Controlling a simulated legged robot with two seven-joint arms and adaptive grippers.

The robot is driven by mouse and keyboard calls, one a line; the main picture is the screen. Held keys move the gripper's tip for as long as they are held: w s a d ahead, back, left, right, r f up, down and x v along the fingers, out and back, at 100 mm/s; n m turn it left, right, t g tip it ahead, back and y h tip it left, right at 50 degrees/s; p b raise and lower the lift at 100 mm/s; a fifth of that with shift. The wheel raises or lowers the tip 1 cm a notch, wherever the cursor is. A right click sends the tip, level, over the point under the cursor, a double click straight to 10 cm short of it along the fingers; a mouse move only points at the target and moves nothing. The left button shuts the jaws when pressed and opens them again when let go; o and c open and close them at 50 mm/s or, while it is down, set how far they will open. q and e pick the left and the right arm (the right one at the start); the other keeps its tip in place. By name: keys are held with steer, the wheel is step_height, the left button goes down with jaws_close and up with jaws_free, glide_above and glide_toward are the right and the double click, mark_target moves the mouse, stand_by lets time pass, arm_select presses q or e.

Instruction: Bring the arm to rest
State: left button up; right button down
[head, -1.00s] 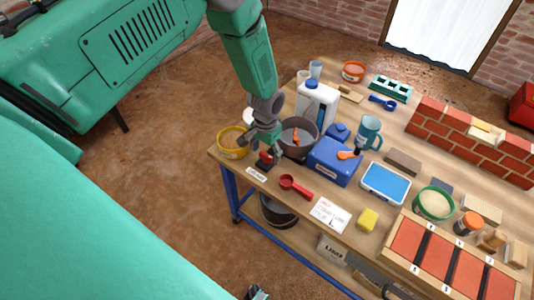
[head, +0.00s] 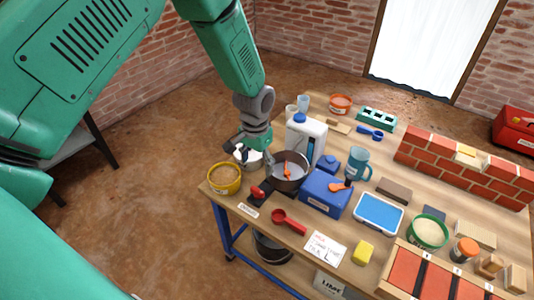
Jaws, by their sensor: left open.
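My left arm comes in from the upper left, and its left gripper (head: 249,152) hangs over the near left corner of the workbench (head: 233,204). It is open, with nothing seen between its fingers. It is above a pale round container (head: 247,160), which it partly hides, and beside the grey pan (head: 291,180). A black tool with a red end (head: 258,193) lies on the bench below it, apart from the fingers. My right gripper is not in view.
A yellow tub (head: 225,180), white jug (head: 304,142), blue box (head: 325,193) and red scoop (head: 288,221) crowd the bench near the gripper. A brick wall section (head: 462,165) stands at the right. The floor left of the bench is open.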

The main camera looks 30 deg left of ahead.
arm_select(q)
steer(key=s+d+f, duration=0.2)
steer(key=s+f, duration=0.3)
steer(key=s, duration=0.4)
steer(key=s+d+f, duration=0.2)
steer(key=s+f, duration=0.3)
steer(key=s, duration=1.6)
steer(key=shift+s+a+r+t, duration=0.2)
steer(key=shift+s+r+t, duration=0.1)
